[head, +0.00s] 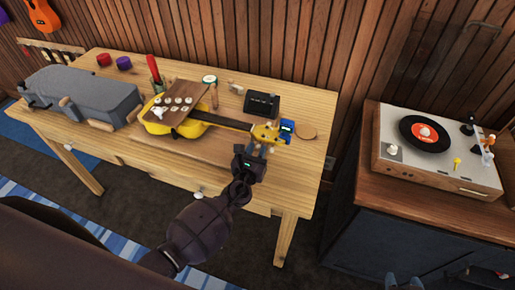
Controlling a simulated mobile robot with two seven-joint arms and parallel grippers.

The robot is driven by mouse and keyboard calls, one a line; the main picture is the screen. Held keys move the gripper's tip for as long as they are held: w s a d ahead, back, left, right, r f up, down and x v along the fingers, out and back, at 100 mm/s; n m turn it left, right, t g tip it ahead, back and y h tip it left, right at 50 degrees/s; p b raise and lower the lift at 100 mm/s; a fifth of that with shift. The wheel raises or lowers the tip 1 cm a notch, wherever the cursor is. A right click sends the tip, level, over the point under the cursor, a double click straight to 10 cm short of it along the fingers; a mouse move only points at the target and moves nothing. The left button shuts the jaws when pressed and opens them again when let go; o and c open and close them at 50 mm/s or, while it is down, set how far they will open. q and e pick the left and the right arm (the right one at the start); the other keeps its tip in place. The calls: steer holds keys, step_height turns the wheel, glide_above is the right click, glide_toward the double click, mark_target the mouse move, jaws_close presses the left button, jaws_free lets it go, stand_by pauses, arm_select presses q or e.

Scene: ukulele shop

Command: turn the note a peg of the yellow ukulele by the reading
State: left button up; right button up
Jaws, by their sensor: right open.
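The yellow ukulele (182,128) lies on the wooden workbench, its neck pointing right. Its yellow headstock (266,134) is at the right end, with small pegs along its edges. They are too small to tell which is the note a peg. A blue clip-on tuner (287,127) with a small lit screen sits at the headstock's end; its reading is too small to read. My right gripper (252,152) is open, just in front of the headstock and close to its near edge. Whether it touches a peg cannot be told. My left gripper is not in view.
A brown board with white round pieces (174,102) lies over the ukulele's body. A grey instrument case (80,95) fills the bench's left side. A black box (262,103) stands behind the neck. A record player (437,150) stands on a cabinet at right.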

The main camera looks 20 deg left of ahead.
arm_select(q)
steer(key=shift+w, duration=0.45)
jaws_close()
